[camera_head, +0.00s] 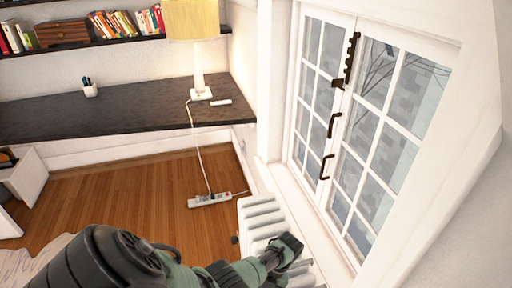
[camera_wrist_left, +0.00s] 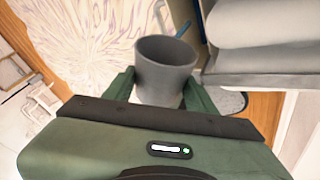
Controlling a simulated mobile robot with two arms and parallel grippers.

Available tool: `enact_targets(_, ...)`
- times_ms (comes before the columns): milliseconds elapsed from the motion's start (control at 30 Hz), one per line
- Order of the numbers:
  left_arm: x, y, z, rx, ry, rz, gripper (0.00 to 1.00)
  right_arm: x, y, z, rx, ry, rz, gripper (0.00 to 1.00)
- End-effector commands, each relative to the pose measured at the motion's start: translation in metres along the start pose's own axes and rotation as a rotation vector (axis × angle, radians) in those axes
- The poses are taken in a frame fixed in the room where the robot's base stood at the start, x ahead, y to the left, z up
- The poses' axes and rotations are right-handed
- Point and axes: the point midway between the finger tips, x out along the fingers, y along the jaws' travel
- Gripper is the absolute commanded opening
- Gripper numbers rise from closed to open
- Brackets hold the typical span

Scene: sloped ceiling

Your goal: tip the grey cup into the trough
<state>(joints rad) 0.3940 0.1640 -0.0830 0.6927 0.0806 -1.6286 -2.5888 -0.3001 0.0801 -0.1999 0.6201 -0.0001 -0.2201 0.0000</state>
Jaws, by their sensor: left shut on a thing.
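The grey cup (camera_wrist_left: 165,72) sits between the two green fingers of my left gripper (camera_wrist_left: 166,92) in the left wrist view, and the gripper is shut on it. Its rim faces up in that view; its contents cannot be made out. In the head view my left arm comes in from the bottom left, and the left gripper (camera_head: 284,252) is over the white ribbed radiator below the window. The cup cannot be told apart from the gripper there. I cannot make out a trough in either view. My right gripper is not in view.
The radiator (camera_head: 262,216) stands along the window wall. A power strip (camera_head: 209,200) lies on the wooden floor with a cord up to a lamp (camera_head: 198,88) on the dark desk (camera_head: 120,114). A thin blue thing (camera_wrist_left: 184,29) shows behind the cup's rim. The floor beside the radiator is mostly clear.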

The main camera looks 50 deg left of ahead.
Motion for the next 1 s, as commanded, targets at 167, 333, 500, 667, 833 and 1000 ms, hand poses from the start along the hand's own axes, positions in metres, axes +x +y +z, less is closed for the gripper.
enact_targets(167, 0.000, 0.000, 0.001, 0.004, 0.012, 0.002, 0.14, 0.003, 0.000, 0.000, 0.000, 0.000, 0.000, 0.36)
enact_targets(333, -0.001, 0.000, 0.002, 0.009, 0.023, 0.004, 0.14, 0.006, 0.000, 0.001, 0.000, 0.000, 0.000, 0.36)
enact_targets(500, -0.002, 0.000, 0.002, 0.014, 0.036, 0.005, 0.14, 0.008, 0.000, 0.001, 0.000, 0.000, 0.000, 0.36)
enact_targets(667, -0.002, 0.001, 0.002, 0.018, 0.047, 0.006, 0.14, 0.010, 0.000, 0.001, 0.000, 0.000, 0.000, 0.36)
enact_targets(833, -0.003, 0.001, 0.003, 0.022, 0.058, 0.007, 0.14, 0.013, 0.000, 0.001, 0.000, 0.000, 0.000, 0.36)
enact_targets(1000, -0.003, 0.001, 0.003, 0.025, 0.069, 0.009, 0.14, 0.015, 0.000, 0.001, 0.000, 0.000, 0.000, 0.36)
